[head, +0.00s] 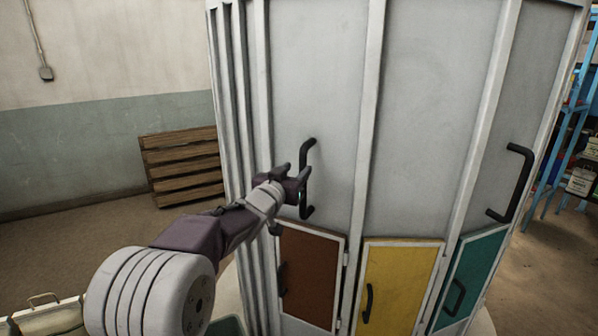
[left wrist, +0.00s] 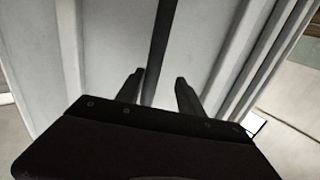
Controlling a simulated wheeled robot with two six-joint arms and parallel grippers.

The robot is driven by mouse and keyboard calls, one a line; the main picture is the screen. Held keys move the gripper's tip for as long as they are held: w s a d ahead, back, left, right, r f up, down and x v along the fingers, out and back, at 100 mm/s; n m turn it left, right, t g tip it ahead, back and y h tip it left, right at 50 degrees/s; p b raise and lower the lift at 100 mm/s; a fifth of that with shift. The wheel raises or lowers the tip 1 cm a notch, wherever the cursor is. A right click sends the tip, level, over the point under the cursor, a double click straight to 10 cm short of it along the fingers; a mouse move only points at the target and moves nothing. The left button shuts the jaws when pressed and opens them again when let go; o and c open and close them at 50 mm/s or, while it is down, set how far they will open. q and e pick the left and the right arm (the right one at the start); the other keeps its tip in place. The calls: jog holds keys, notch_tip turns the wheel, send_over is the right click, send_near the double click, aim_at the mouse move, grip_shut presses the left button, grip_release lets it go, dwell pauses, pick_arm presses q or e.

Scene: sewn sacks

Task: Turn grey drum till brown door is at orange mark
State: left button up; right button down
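The grey drum (head: 420,120) fills the middle and right of the head view. Its brown door (head: 311,276) is shut, low on the left face, left of a yellow door (head: 393,285) and a teal door (head: 471,275). A black upright handle (head: 308,152) stands above the brown door. My left gripper (head: 296,180) is at this handle. In the left wrist view, the handle bar (left wrist: 163,45) runs between the two open fingers (left wrist: 158,92), with a visible gap to the right finger. I cannot see the orange mark. My right gripper is not in view.
Another black handle (head: 516,183) is on the drum's right face. A stack of brown wooden slats (head: 182,165) stands by the wall at left. A blue shelf rack (head: 562,150) is at far right.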

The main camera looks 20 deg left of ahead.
pick_arm(q)
jog(key=s+b, duration=0.1)
jog(key=s, duration=0.5)
jog(key=shift+s+a, duration=0.3)
jog(key=shift+r, duration=0.1)
